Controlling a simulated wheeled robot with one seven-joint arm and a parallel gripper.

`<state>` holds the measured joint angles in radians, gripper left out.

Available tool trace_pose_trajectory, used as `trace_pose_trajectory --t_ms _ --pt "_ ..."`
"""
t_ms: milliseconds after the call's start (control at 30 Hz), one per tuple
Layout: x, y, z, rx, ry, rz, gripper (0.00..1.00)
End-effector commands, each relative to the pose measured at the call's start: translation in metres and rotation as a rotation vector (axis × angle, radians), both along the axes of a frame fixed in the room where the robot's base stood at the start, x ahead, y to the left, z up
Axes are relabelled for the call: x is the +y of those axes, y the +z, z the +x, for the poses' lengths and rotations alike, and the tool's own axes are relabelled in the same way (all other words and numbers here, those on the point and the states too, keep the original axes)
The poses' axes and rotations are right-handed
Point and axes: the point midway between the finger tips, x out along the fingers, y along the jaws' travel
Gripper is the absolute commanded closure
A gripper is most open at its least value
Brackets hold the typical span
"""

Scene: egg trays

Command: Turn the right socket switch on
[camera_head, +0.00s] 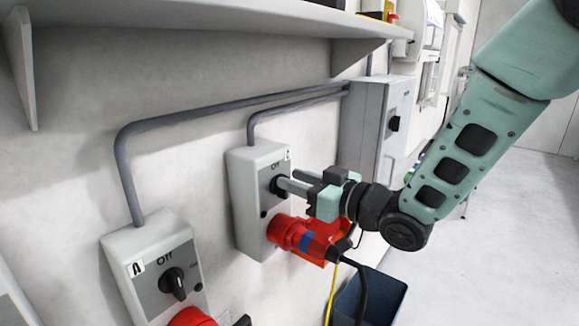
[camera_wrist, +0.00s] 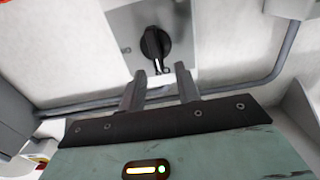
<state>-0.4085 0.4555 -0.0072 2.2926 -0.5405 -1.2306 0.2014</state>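The right socket box (camera_head: 243,205) is light grey and fixed to the wall, with an "Off" label above its black rotary switch (camera_head: 276,186). A red plug sits in the socket below the switch. My gripper (camera_head: 288,182) points at the switch with its fingertips close to it. In the wrist view the switch (camera_wrist: 154,46) has a white mark at its lower end. It stands just beyond the two finger ends, and my gripper (camera_wrist: 161,72) is open with an empty gap. I cannot tell whether a fingertip touches the switch.
A left socket box (camera_head: 120,250) marked A, with its own switch (camera_head: 173,283), is nearer. A grey cabinet (camera_head: 365,120) stands beyond. A shelf (camera_head: 200,15) overhangs above. Cables hang below the plug (camera_head: 300,238) towards a dark blue bin (camera_head: 385,295).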

Motion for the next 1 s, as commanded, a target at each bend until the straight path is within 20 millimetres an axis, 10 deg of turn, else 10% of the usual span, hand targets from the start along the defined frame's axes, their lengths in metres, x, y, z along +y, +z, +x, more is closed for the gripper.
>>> trace_pose_trajectory --t_ms 500,633,1000 --pt "0.017 0.0 0.013 0.0 -0.001 0.0 0.67" --pt "0.017 0.0 0.013 0.0 -0.001 0.0 0.98" --pt "0.016 -0.004 0.013 0.016 -0.001 0.001 1.0"
